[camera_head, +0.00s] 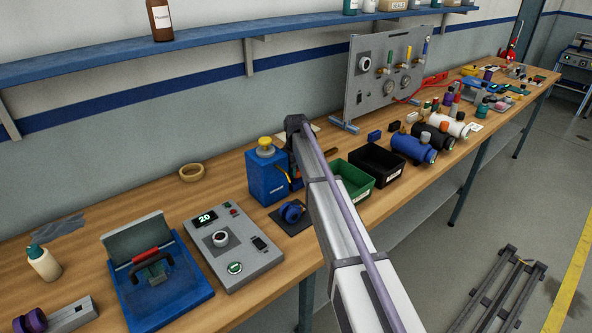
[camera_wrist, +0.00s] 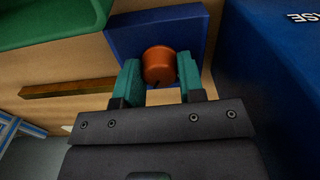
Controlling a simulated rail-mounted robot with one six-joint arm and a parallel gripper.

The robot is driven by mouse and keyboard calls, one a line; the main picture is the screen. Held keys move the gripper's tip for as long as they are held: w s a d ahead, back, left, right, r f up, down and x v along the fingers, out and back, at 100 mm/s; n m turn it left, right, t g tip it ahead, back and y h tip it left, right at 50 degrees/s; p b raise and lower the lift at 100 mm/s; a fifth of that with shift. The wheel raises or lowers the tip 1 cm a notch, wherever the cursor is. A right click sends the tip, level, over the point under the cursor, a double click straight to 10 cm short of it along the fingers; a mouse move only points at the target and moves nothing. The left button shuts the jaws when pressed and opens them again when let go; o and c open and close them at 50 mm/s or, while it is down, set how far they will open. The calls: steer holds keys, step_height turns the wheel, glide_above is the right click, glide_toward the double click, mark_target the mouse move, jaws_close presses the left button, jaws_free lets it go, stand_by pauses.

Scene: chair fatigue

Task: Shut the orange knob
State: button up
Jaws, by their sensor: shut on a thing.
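The orange knob (camera_wrist: 159,66) sits on a dark blue block (camera_wrist: 199,33) in the wrist view. My gripper (camera_wrist: 158,80) has its two teal fingers on either side of the knob, shut on it. In the head view my arm reaches to the blue machine (camera_head: 266,178) with the yellow top, and the gripper's fingers and the knob are hidden behind the arm there.
A green bin (camera_head: 352,181) and a black bin (camera_head: 377,163) stand just right of my arm. A grey control box (camera_head: 235,246) and a blue hinged fixture (camera_head: 160,290) are at the left. A large blue body (camera_wrist: 275,80) is close on the right in the wrist view.

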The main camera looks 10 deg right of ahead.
steer(key=n, duration=0.6)
steer(key=shift+n, duration=0.3)
steer(key=n, duration=0.6)
steer(key=shift+n, duration=0.3)
steer(key=o, duration=0.9)
steer(key=shift+o, duration=0.2)
step_height(320, 180, up, 11)
steer(key=p, duration=1)
steer(key=shift+p, duration=0.4)
